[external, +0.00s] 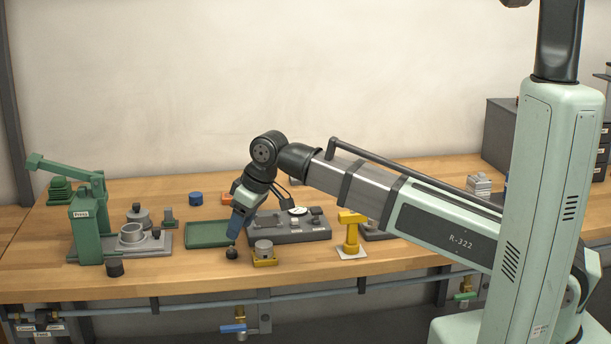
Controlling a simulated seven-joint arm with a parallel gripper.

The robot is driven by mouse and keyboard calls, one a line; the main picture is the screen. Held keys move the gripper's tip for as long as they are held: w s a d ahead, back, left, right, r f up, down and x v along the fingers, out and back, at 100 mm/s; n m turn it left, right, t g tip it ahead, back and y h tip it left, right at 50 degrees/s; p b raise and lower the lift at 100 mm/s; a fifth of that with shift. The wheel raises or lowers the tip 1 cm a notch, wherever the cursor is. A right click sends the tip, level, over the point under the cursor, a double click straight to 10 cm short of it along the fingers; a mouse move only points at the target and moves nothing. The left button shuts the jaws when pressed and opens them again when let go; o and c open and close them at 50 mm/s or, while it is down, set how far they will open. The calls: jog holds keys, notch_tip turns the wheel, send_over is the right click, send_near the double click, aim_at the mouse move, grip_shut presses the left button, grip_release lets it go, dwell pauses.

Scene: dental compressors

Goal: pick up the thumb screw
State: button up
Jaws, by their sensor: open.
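My gripper (233,240) points down near the front edge of the wooden bench, with its blue fingers in view. It is open. A small dark round knob (232,254), which looks like the thumb screw, is right below the fingertips. I cannot tell whether the fingers touch it or stand around it. The gap between the fingers is too small to make out from this view.
A yellow block with a grey cylinder (264,247) stands close right of the gripper. A green tray (208,243) lies behind left, a grey fixture (290,236) behind right. A yellow stand (351,235) is farther right, a green press (88,228) far left. Bare bench (170,275) lies front left.

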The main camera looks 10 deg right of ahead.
aim_at(232, 251)
jog(key=shift+x, duration=3.7)
jog(key=shift+w, duration=0.2)
grip_shut()
jog(key=shift+r, duration=0.1)
